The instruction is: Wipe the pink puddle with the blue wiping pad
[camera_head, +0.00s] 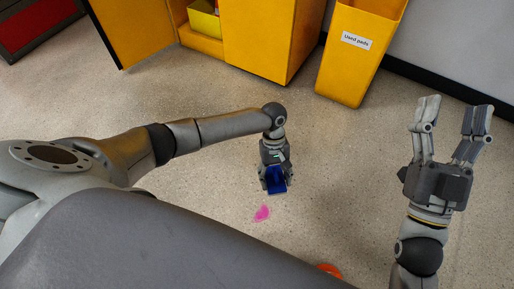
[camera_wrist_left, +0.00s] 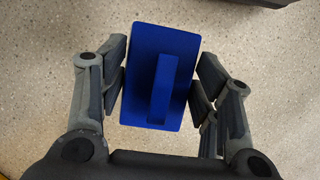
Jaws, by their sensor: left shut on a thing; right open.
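The pink puddle (camera_head: 262,213) is a small patch on the speckled floor, just below my left gripper in the head view. My left gripper (camera_head: 274,180) is shut on the blue wiping pad (camera_head: 277,183). The pad also fills the middle of the left wrist view (camera_wrist_left: 148,80), with its raised grip bar facing the camera and fingers on both sides. In the head view the pad is a little above and right of the puddle; I cannot tell how high it is over the floor. My right gripper (camera_head: 451,128) is open and empty, pointing up at the right.
A yellow bin labelled "Used pads" (camera_head: 350,70) stands at the back right by the wall. A yellow cabinet (camera_head: 265,35) with an open door is left of it. A red cabinet (camera_head: 35,25) is far left. An orange object (camera_head: 330,269) shows at the bottom edge. The middle floor is clear.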

